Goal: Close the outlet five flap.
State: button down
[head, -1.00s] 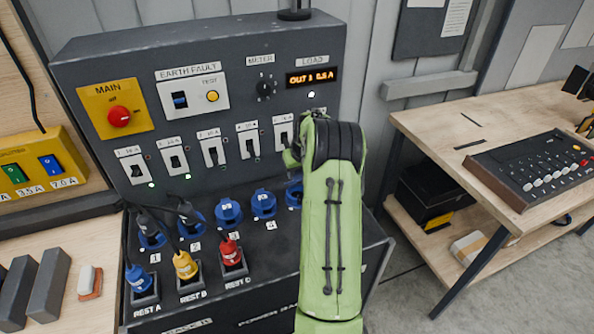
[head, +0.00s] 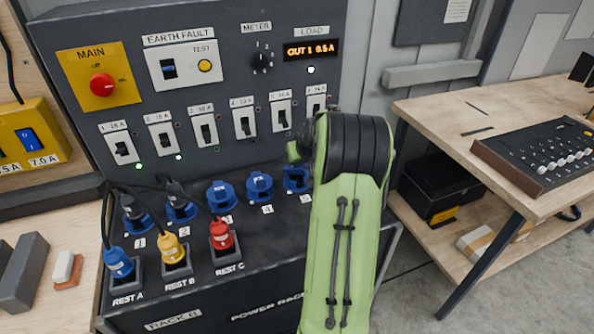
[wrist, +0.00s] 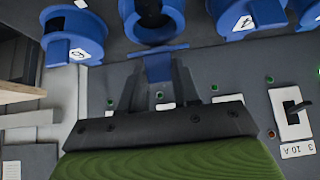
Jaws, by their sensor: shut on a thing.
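The outlet five socket (wrist: 152,27) is a blue ring with a dark opening, at the top middle of the wrist view. Its blue flap (wrist: 158,67) stands open, away from the socket opening. My gripper (wrist: 157,75) is shut on this flap, one dark finger on either side. In the head view, outlet five (head: 297,178) shows just left of my green arm, which covers part of it. My fingertips are hidden there.
Outlet four (wrist: 243,18) and outlet six (wrist: 72,35) flank outlet five closely. Breaker switches (head: 281,115) line the upright panel behind. Plugs on leads stand at the left, including a red plug (head: 221,235). A wooden bench (head: 480,110) stands to the right.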

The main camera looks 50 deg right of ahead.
jog(key=f+b, duration=0.1)
jog(key=s+t+b, duration=0.1)
jog(key=b, duration=0.1)
jog(key=shift+a+f+h, duration=0.2)
jog(key=shift+f+h, duration=0.1)
jog(key=shift+f, duration=0.1)
jog(key=f+b, duration=0.1)
jog(key=b, duration=0.1)
jog(key=s+f+b, duration=0.1)
jog(key=b, duration=0.1)
jog(key=shift+a, duration=0.35)
jog(key=shift+s+f+b, duration=0.15)
jog(key=shift+f+b, duration=0.05)
jog(key=shift+b, duration=0.55)
jog(key=shift+s+a+f+t+h+b, duration=0.25)
jog(key=shift+t+b, duration=0.35)
jog(key=shift+b, duration=0.6)
jog(key=shift+w+d, duration=0.1)
jog(key=c, duration=0.8)
grip_release()
jog(key=shift+r, duration=0.15)
jog(key=shift+r, duration=0.15)
